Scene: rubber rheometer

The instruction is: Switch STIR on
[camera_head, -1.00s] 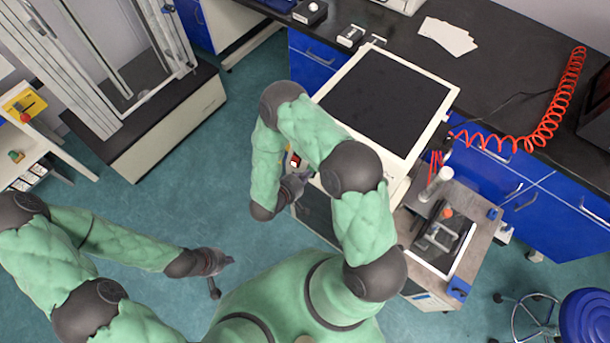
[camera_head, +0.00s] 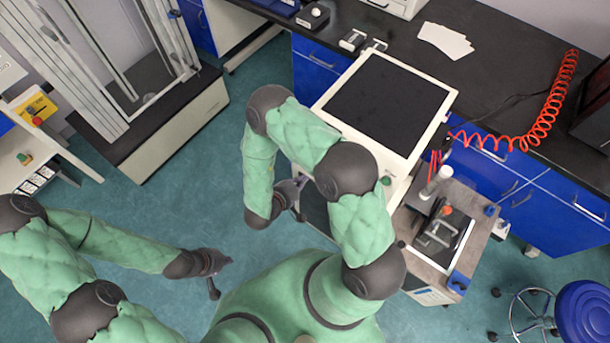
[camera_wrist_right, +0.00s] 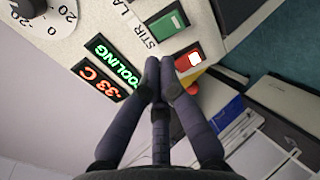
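In the right wrist view, a pale panel carries a STIR label (camera_wrist_right: 160,34) beside a green rocker switch (camera_wrist_right: 168,24). A red rocker switch (camera_wrist_right: 190,62) with a bright patch sits lower right. A green COOLING display (camera_wrist_right: 115,62) and a red -33 C display (camera_wrist_right: 99,85) are on the left. My right gripper (camera_wrist_right: 159,64) has its two fingertips together, in front of the panel between the displays and the red switch. Contact cannot be told. In the head view, the same gripper (camera_head: 293,188) is beside the white, black-topped machine (camera_head: 388,102). My left gripper (camera_head: 214,264) hangs over the floor, away from the machine.
A dial (camera_wrist_right: 45,15) is at the panel's upper left. A red coiled hose (camera_head: 545,118) lies on the dark bench, and a smaller device (camera_head: 440,235) stands right of the machine. A blue stool (camera_head: 583,312) is at lower right.

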